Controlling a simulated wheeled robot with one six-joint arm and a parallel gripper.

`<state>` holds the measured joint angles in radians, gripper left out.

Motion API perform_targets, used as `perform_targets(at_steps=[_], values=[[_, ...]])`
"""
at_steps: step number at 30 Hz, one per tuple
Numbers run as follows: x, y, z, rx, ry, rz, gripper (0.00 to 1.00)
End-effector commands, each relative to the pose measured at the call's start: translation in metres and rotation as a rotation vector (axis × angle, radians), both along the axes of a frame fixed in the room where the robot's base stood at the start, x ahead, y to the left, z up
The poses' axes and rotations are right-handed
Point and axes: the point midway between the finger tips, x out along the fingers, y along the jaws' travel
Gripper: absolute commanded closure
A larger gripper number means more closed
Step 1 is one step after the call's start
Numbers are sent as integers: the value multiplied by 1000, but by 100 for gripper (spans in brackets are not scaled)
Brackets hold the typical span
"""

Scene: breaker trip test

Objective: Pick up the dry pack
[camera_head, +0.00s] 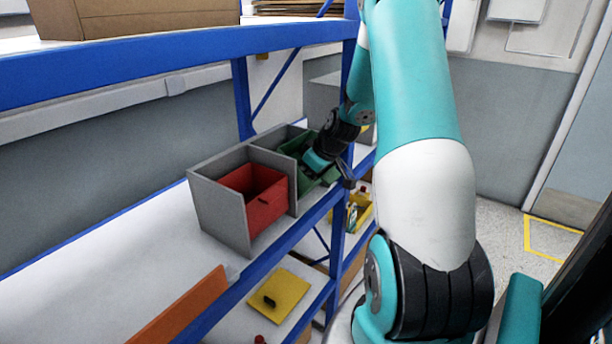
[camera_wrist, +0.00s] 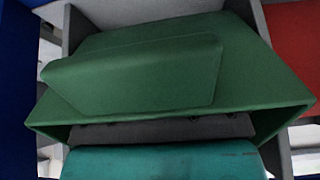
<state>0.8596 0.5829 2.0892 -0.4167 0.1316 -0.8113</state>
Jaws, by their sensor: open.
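I cannot make out a dry pack in either view. A green bin (camera_head: 300,146) sits in the right compartment of a grey divided rack, and it fills most of the wrist view (camera_wrist: 250,75). A smooth green panel or surface (camera_wrist: 140,72) shows within the bin; I cannot tell whether it is part of it. My gripper (camera_head: 318,162) is at the green bin, tilted down over its front part. Its teal and dark body shows at the bottom of the wrist view. It is open; its fingertips are hard to make out, and the bin's inside is partly hidden.
A red bin (camera_head: 265,205) fills the left compartment of the grey rack (camera_head: 222,212). A blue shelf beam (camera_head: 180,55) runs above. A yellow tray (camera_head: 280,298) with a small dark item lies on the lower shelf. The white shelf left of the rack has free room.

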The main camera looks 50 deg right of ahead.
Motion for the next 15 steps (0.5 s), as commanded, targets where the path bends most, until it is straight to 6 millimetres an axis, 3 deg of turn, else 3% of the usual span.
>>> perform_targets(at_steps=[11,15], values=[[6,0,-11,-1,-1,0,0],[6,0,-11,-1,-1,0,32]])
